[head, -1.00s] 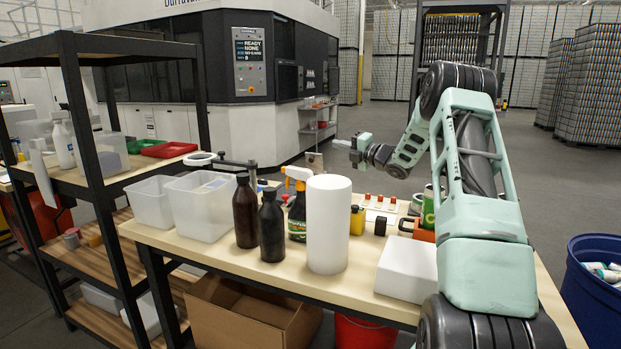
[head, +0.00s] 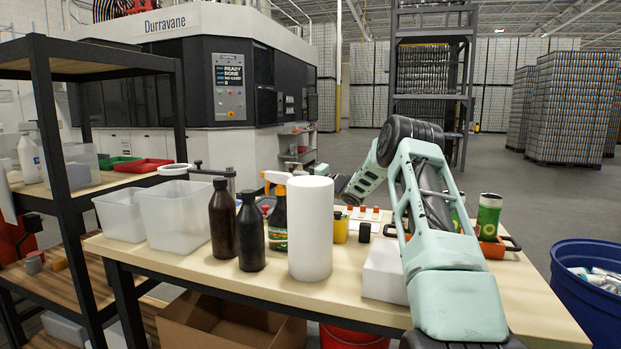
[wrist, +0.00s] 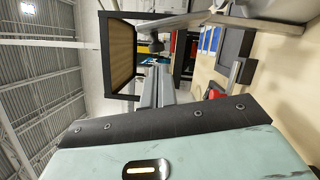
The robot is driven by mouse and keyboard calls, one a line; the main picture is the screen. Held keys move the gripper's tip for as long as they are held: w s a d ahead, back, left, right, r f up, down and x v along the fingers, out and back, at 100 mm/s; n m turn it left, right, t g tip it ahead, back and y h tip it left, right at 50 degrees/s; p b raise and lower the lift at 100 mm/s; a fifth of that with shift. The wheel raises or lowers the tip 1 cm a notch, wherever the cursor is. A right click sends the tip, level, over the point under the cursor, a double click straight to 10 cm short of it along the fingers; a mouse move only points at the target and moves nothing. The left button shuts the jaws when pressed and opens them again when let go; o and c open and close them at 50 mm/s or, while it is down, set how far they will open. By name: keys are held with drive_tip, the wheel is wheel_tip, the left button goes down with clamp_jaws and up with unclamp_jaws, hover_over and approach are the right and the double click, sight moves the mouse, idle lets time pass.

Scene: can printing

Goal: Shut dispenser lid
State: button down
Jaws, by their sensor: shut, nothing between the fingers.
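My gripper (head: 322,170) shows in the head view as a small mint-green end just above and behind the white roll (head: 310,228), which hides part of it. In the wrist view its mint and black body fills the bottom, and the grey fingers (wrist: 159,72) lie close together, with nothing held. I cannot clearly pick out the dispenser or its lid in either view. A dark grey box-like part (wrist: 234,47) lies to the right of the fingers in the wrist view, and I cannot tell what it is.
The dark bottles (head: 222,220), spray bottle (head: 279,222) and clear bins (head: 180,220) crowd the left half of the table (head: 215,273). A white box (head: 383,275) lies near the front edge. Green cans (head: 488,218) stand at the right, beside a blue bin (head: 590,285).

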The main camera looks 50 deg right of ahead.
drive_tip(key=shift+w+a+r, duration=0.1)
drive_tip(key=shift+w, duration=1.25)
drive_tip(key=shift+r+p, duration=0.1)
drive_tip(key=shift+p, duration=0.2)
drive_tip(key=shift+r+m+p, duration=0.15)
drive_tip(key=shift+m+p, duration=0.15)
